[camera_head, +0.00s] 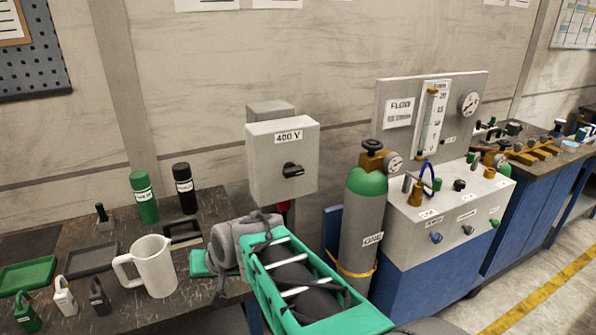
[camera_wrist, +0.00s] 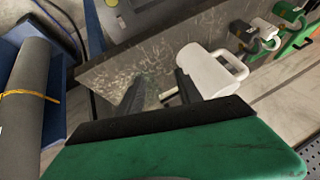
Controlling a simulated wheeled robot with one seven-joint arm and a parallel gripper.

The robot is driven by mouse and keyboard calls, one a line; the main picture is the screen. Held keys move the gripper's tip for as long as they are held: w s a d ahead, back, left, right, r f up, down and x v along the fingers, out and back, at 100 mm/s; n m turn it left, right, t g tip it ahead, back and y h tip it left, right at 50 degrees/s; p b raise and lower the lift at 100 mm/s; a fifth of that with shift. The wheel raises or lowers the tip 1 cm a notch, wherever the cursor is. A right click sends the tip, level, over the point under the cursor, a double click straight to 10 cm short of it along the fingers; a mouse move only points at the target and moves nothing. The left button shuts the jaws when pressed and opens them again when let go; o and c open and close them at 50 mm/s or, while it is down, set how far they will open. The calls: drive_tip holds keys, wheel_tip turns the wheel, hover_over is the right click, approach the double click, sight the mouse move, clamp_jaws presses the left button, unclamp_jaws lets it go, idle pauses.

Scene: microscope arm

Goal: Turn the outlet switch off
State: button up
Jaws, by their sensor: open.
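The outlet switch is a black rotary knob (camera_head: 293,170) on the front of a grey wall box (camera_head: 268,165) marked "400 V". The knob's handle looks roughly horizontal in the head view. My gripper (camera_head: 183,232) is to the lower left of the box, over the workbench and apart from the knob. In the wrist view its two dark fingers (camera_wrist: 160,85) are spread with nothing between them. The wrist view points down at the bench; the box and knob are not in it.
A white pitcher (camera_head: 155,266) stands close to my gripper, also in the wrist view (camera_wrist: 212,72). Green (camera_head: 144,196) and black (camera_head: 184,188) bottles stand behind. A gas cylinder (camera_head: 362,225) and a control panel (camera_head: 447,215) are right of the box.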

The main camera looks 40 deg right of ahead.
drive_tip(key=w+d+m+t, duration=0.3)
drive_tip(key=w+d+m, duration=0.1)
drive_tip(key=w+d, duration=0.4)
drive_tip(key=m+t+h, duration=0.6)
drive_tip(key=m+t, duration=0.1)
drive_tip(key=m, duration=0.6)
approach(295, 174)
drive_tip(key=x, duration=1.1)
drive_tip(key=shift+p, duration=0.35)
drive_tip(key=shift+w+d, duration=0.1)
drive_tip(key=shift+w, duration=0.05)
drive_tip(key=shift+c, duration=0.3)
clamp_jaws()
